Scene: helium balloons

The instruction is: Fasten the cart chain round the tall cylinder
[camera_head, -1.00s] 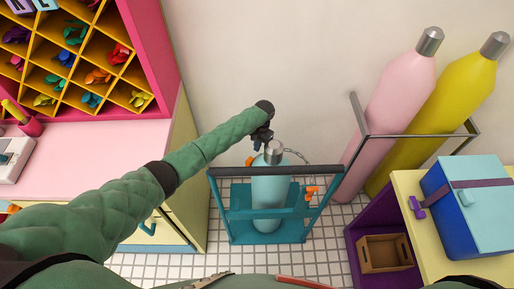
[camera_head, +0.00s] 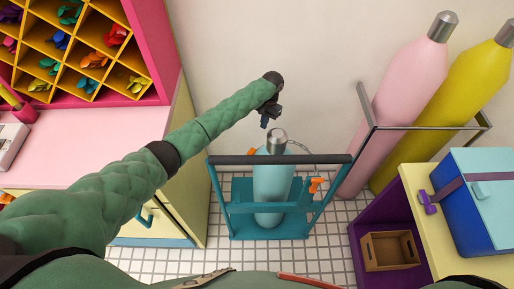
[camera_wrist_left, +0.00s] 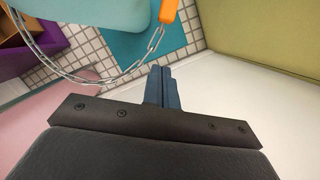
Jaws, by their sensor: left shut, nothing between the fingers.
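The tall cylinder (camera_head: 272,190), teal with a grey cap, stands upright in the teal cart (camera_head: 268,236). The cart chain (camera_head: 298,147) shows beyond the cylinder on its right. In the left wrist view the chain (camera_wrist_left: 108,79) hangs in a curve around the cylinder's (camera_wrist_left: 95,12) near side and reaches an orange clip (camera_wrist_left: 168,10). An orange piece (camera_head: 252,152) shows left of the cylinder and another orange piece (camera_head: 316,185) on the cart's right side. My left gripper (camera_head: 265,123) is shut and empty, just beyond the cap, apart from the chain. Whether the clip is latched I cannot tell.
A pink cylinder (camera_head: 405,85) and a yellow one (camera_head: 455,115) stand behind a metal rail at right. A yellow-topped purple shelf (camera_head: 370,225) holds a blue box (camera_head: 480,205). A pink counter (camera_head: 85,150) stands at left. A white wall is close behind the cart.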

